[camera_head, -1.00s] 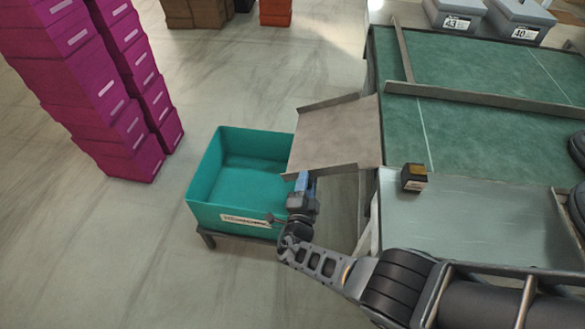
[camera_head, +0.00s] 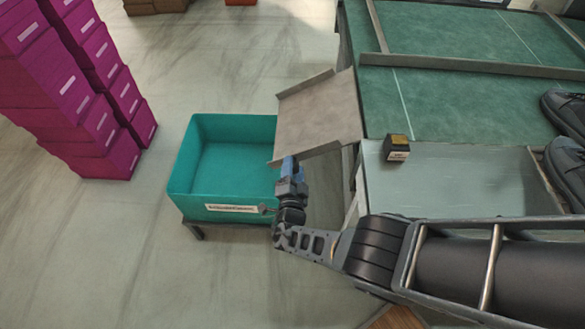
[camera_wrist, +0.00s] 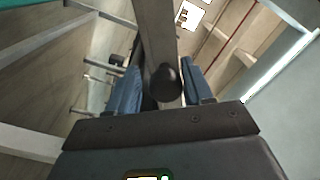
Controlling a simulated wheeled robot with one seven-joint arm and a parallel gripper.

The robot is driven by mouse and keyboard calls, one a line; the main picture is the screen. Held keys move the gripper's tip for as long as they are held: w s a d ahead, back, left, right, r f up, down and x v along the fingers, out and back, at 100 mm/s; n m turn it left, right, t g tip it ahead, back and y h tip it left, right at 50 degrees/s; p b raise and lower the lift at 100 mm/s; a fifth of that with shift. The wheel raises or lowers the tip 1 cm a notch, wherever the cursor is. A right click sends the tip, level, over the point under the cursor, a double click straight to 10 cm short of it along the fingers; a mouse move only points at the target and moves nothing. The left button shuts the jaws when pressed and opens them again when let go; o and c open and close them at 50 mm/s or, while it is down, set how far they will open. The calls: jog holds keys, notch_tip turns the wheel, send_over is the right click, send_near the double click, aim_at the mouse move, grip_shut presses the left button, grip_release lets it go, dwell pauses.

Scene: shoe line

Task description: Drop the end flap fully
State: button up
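The end flap (camera_head: 318,112) is a grey-beige plate with raised side rims at the left end of the green table (camera_head: 455,100). It slopes out from the table over the right side of a teal bin (camera_head: 215,208). My gripper (camera_head: 288,166) is at the flap's near, outer corner. In the wrist view its two blue fingers (camera_wrist: 160,82) stand apart on either side of a grey bar (camera_wrist: 155,35) with a dark round knob (camera_wrist: 166,84). A gap shows at the left finger; contact on the right cannot be told.
Stacked magenta boxes (camera_head: 75,120) stand on the floor at left. Dark shoes (camera_head: 566,168) are at right. Floor between boxes and bin is clear.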

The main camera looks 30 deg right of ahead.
jog(key=shift+o, duration=0.6)
jog(key=p+v, duration=0.2)
jog(key=v, duration=0.5)
jog(key=shift+s+a+p, duration=0.25)
jog(key=shift+s+p, duration=0.05)
